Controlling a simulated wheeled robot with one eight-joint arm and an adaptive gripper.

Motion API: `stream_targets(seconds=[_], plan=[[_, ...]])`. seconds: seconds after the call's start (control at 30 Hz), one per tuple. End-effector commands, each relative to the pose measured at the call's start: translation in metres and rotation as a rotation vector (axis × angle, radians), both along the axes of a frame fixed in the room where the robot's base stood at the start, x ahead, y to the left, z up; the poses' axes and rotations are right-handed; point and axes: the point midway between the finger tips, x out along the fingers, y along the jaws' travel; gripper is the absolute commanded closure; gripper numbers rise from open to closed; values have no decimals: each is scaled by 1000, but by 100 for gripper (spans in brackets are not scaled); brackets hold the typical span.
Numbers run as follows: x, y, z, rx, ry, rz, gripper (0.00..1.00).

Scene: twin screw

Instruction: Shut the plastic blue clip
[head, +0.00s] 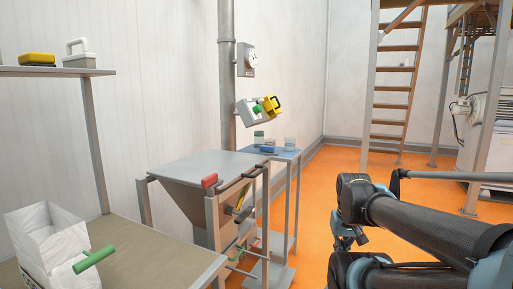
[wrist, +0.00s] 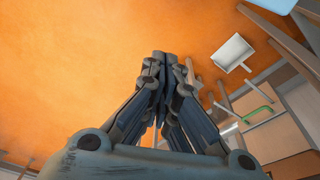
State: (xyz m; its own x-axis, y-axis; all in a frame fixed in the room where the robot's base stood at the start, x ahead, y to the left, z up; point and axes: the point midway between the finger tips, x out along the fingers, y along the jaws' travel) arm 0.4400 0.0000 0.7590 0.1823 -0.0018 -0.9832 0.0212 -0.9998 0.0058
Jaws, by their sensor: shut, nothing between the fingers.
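A small blue bar-shaped object (head: 267,149), which looks like the blue clip, lies on the blue-topped cart (head: 287,155) in the head view. It is too small to tell whether it is open or shut. I cannot make it out in the wrist view. My gripper (wrist: 165,58) is shut and empty in the wrist view, with its fingertips together above the orange floor. It is well apart from the cart. In the head view my dark arm comes in from the right, over the floor.
Jars (head: 259,138) stand by the blue object. Orange floor (head: 325,180) is clear right of the cart.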

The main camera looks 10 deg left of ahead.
Motion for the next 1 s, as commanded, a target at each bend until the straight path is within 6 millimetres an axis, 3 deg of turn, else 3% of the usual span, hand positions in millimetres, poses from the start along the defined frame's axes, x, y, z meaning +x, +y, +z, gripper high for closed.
stream_targets(seconds=[0.3, 0.37, 0.47, 0.77, 1.0], plan=[[0, 0, 0, 0, 0, 2, 100], [-6, 1, 8, -4, -11, 18, 100], [3, 2, 22, -24, -11, 96, 100], [78, 32, 119, -176, -2, 683, 100], [147, 83, 195, -321, 14, 1217, 100]])
